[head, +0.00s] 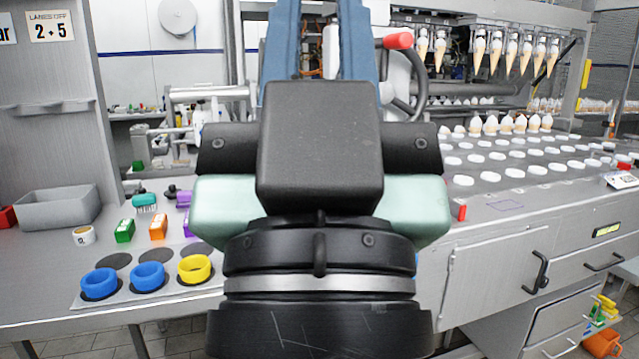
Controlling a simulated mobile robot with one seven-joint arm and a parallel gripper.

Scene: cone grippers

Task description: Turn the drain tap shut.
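My gripper (319,145) fills the middle of the head view, seen from behind, with a black housing and pale green parts at its sides. Its fingertips are not clearly visible, so I cannot tell whether it is open or holds anything. No part is clearly recognisable as the drain tap. A red-ended handle (398,41) shows just right of and above my gripper, beside a curved dark pipe. I cannot tell whether it belongs to the tap. My gripper and wrist hide the area directly behind them.
Blue, blue and yellow rings (195,269) sit on a mat at the left, near small coloured blocks and a grey bin (58,207). At the right, a cone machine (530,170) has a perforated deck and hanging cones. Cabinet handles (540,270) project from its front.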

